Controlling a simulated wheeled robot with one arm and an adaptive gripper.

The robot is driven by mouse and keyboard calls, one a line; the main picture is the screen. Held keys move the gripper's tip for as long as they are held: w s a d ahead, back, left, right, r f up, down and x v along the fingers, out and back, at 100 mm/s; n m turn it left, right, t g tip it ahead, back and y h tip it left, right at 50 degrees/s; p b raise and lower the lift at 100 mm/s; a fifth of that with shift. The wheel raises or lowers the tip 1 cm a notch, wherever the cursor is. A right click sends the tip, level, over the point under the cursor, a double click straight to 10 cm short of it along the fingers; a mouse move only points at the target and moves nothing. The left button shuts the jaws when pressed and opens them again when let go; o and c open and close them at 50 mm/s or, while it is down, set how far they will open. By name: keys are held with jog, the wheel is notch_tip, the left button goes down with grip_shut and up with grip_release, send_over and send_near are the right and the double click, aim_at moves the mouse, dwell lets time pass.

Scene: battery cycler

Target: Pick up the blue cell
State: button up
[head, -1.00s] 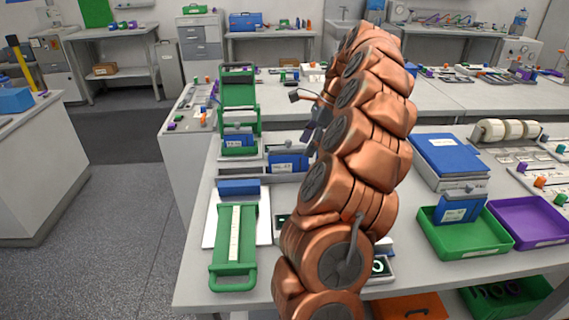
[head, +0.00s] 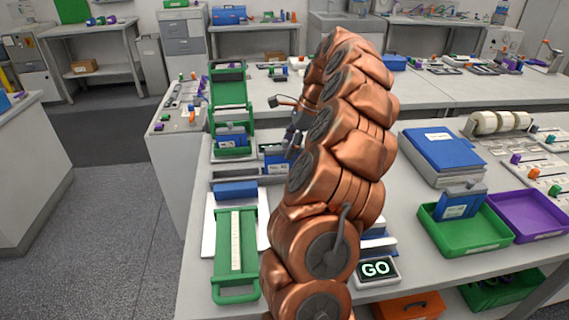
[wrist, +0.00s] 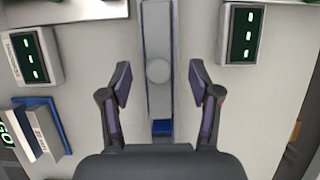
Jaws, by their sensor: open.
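Several blue cells show in the head view. One (head: 231,138) stands in the green upright frame, one (head: 274,160) stands beside it in a grey holder, partly behind my arm, and one (head: 462,203) stands in the green tray at right. I cannot tell which is meant. My gripper (wrist: 160,82) is open and empty in the wrist view, its fingers either side of a grey rail. A small blue patch (wrist: 162,127) shows at the rail's near end, between the fingers. A blue-edged block (wrist: 47,128) lies to the left. In the head view my arm hides most of the gripper.
A green-handled fixture (head: 222,258) lies at the bench's front left. A GO display (head: 376,269) sits at the front edge. A blue-topped box (head: 440,150) and purple tray (head: 528,213) stand at right. Two small displays (wrist: 242,35) (wrist: 31,57) flank the rail.

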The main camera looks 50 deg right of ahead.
aim_at(285, 163)
jog(key=shift+p+x, duration=0.6)
jog(key=shift+x, duration=1.7)
jog(key=shift+s+d+f, duration=0.1)
jog(key=shift+s+d, duration=0.05)
jog(key=shift+s, duration=0.05)
grip_shut()
